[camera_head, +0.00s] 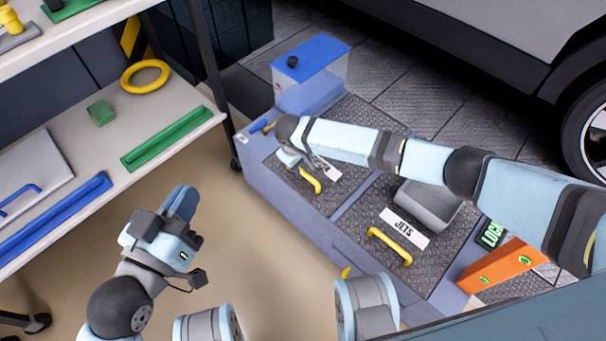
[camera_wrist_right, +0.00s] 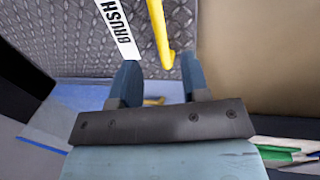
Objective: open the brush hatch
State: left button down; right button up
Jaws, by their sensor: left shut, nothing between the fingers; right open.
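The brush hatch (camera_head: 345,115) is a dark patterned plate lying flat in the top of the grey-blue machine and looks closed. Its white BRUSH label (camera_wrist_right: 118,28) is partly hidden by my right arm in the head view. A yellow handle (camera_head: 309,181) is beside the label; it also shows in the right wrist view (camera_wrist_right: 160,35). My right gripper (camera_head: 291,161) is open at the handle's end, and in the wrist view the handle lies in line with the gap between the fingers. Contact cannot be told. My left gripper (camera_head: 180,203) is shut and empty, left of the machine.
The JETS hatch (camera_head: 380,205) has its own yellow handle (camera_head: 390,247) and a grey bin (camera_head: 428,205). A blue-topped tank (camera_head: 311,70) stands at the machine's far end. An orange block (camera_head: 500,266) is at the right. A shelf (camera_head: 170,105) stands left, with bare floor between.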

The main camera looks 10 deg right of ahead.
aim_at(304, 172)
jog(key=f, duration=0.1)
jog(key=f+b, duration=0.1)
jog(key=f, duration=0.1)
jog(key=f+b, duration=0.1)
jog(key=f, duration=0.1)
jog(key=shift+w+d+f, duration=0.1)
jog(key=shift+w+d, duration=0.25)
jog(key=shift+d, duration=0.05)
jog(key=shift+w+d+f+b, duration=0.1)
jog(key=shift+f+b, duration=0.25)
jog(key=shift+f, duration=0.4)
pick_arm(q)
jog(key=f, duration=0.1)
jog(key=w+f+m, duration=0.1)
jog(key=shift+a+f+g, duration=0.2)
jog(key=shift+f+g, duration=0.1)
jog(key=shift+f, duration=0.1)
jog(key=shift+s, duration=0.1)
pick_arm(e)
grip_shut()
